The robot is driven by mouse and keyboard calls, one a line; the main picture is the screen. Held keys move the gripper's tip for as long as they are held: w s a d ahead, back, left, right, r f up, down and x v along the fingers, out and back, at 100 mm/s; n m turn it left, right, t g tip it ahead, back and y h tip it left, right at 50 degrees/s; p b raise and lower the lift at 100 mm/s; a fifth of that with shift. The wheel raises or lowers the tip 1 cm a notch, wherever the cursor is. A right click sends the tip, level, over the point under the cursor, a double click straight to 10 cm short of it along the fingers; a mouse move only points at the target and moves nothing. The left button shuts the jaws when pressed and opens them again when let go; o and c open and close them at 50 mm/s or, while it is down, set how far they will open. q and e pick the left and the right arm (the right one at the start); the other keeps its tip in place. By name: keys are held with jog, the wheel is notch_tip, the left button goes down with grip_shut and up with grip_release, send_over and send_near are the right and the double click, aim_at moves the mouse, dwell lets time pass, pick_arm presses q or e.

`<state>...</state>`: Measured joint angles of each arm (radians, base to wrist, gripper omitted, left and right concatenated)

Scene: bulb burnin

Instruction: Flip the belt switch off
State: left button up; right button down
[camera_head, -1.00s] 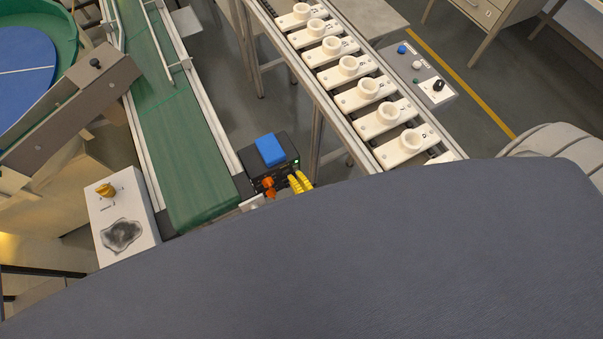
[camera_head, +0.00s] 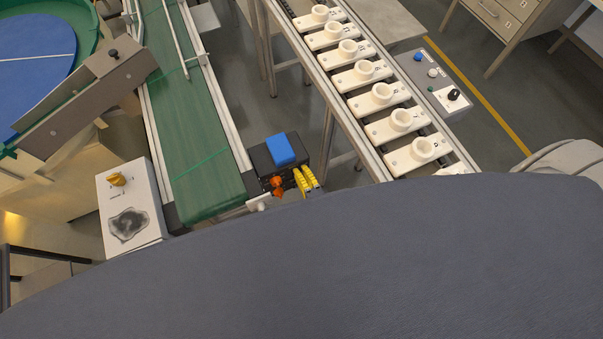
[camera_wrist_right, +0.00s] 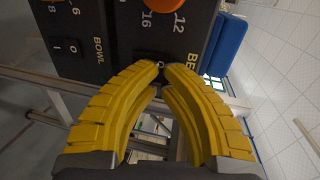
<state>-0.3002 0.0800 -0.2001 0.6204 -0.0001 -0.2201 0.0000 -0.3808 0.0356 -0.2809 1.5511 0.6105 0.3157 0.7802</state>
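The black control box (camera_head: 262,158) with a blue block on top (camera_head: 284,149) stands beside the end of the green belt (camera_head: 200,140). In the right wrist view its panel (camera_wrist_right: 118,45) fills the upper left, with a BOWL rocker switch (camera_wrist_right: 66,46) marked I and 0. The belt switch is mostly hidden behind my fingertips, below a partly covered label starting "BE"; a small 0 shows between them. My right gripper (camera_head: 306,182), with yellow ribbed fingers, is at the panel; its tips (camera_wrist_right: 162,66) are nearly together. Contact cannot be told. My left gripper is not in view.
Orange knobs (camera_head: 277,185) sit on the panel close to my right fingers. A white box with a yellow knob (camera_head: 131,208) stands left of the belt. A rail of white socket carriers (camera_head: 381,97) runs to the right. A dark grey surface fills the foreground.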

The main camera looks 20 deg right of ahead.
jog(key=r+v, duration=0.2)
jog(key=v, duration=1.1)
jog(key=shift+r, duration=0.15)
jog(key=shift+s+d, duration=0.1)
jog(key=shift+s, duration=0.05)
